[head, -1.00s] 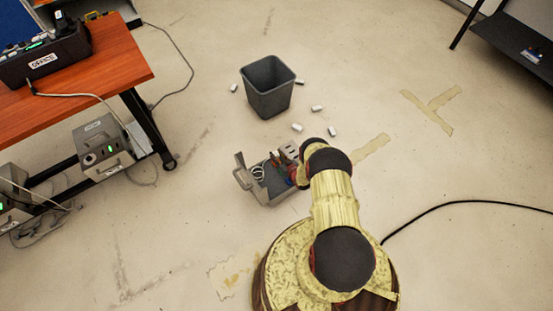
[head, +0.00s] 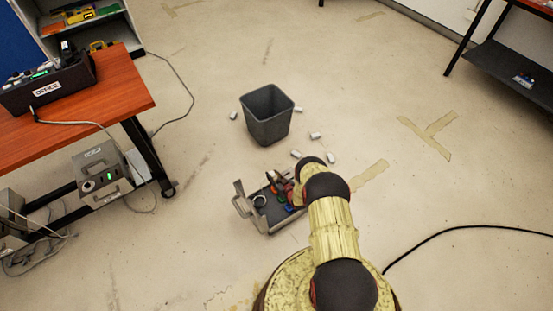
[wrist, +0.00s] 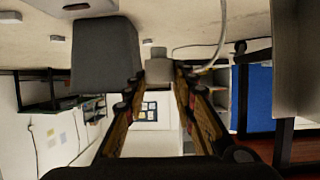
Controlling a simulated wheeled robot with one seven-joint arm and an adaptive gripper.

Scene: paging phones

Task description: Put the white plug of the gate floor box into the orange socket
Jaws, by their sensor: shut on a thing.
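The open grey floor box (head: 268,229) stands on the floor beside the end of my arm. I cannot make out an orange socket or read a label on this box. My gripper (wrist: 158,72) is low at the box's right side in the head view, mostly hidden by my arm. In the wrist view its fingers close on a pale grey-white block, seemingly the white plug (wrist: 158,70). A pale cable (wrist: 214,48) curves to its right.
A dark bin (head: 267,118) stands behind the box, with several small white pieces (head: 296,154) around it. An orange-topped table (head: 120,98) is at left, with a grey unit (head: 102,174) below. A black cable (head: 450,232) lies at right.

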